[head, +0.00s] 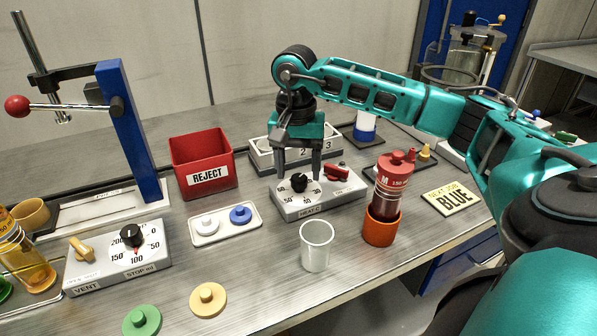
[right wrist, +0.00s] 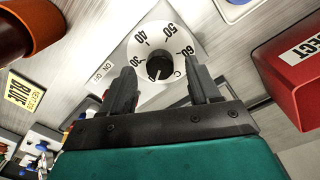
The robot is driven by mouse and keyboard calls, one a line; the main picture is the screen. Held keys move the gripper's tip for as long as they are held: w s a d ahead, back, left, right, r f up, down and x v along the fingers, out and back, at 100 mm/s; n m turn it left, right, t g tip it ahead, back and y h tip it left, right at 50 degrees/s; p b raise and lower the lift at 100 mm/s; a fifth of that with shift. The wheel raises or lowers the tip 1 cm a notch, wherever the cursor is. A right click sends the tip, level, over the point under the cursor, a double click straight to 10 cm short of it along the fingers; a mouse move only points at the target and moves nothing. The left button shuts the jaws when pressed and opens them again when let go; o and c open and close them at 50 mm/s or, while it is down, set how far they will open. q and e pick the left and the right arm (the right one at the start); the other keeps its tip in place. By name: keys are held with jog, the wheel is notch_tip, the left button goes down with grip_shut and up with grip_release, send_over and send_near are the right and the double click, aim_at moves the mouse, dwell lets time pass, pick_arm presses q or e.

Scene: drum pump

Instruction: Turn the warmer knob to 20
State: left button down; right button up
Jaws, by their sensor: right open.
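The warmer is a light grey box (head: 314,203) marked HEAT °C, with a black knob (head: 299,182) on a white dial. The right wrist view shows the knob (right wrist: 160,67) with 30, 40, 50 and 60 around it; 20 is not visible there. A small light mark shows on the knob's gripper-side edge; its exact reading I cannot tell. My right gripper (head: 299,175) points down over the dial, open, with one finger on each side of the knob. In the right wrist view its fingers (right wrist: 160,78) appear apart from the knob. My left gripper is not in view.
A red switch (head: 337,173) sits on the warmer beside the dial. A red REJECT bin (head: 203,165) and a tray (head: 226,231) stand left.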

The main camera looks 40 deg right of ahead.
aim_at(297, 178)
notch_tip(297, 178, up, 11)
jog(key=p, duration=0.1)
jog(key=shift+a, duration=0.2)
dwell(0.5)
